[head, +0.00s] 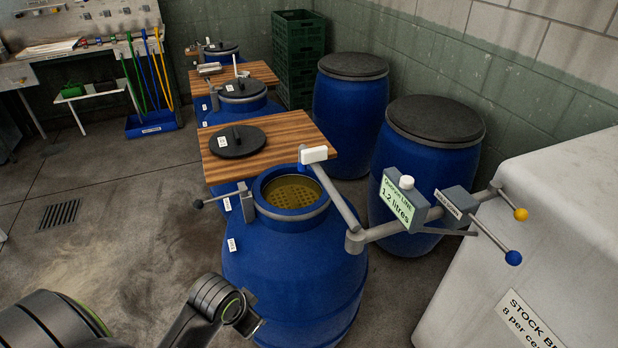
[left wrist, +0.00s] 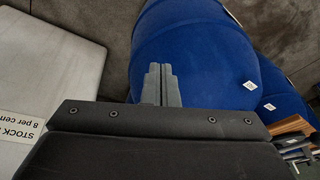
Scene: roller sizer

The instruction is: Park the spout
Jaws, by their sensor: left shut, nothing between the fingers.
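The grey spout (head: 338,200) is a jointed pipe coming from the right. Its outer section reaches over the right rim of the open blue barrel (head: 290,265) and ends in a white block (head: 313,155) at the far rim. A box labelled 1.2 litres (head: 402,200) with a white knob sits on the pipe. My left gripper (head: 258,322) is in front of the barrel, low and apart from the spout. In the left wrist view its fingers (left wrist: 161,82) are shut and empty, with the blue barrel (left wrist: 195,60) behind them. My right gripper is out of view.
A white stock tank (head: 540,240) stands at the right. Two lidded blue barrels (head: 345,105) stand behind the spout. A wooden board (head: 280,145) with a black lid (head: 238,141) lies behind the open barrel. A lever (head: 222,197) sticks out left of its rim. The left floor is mostly clear.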

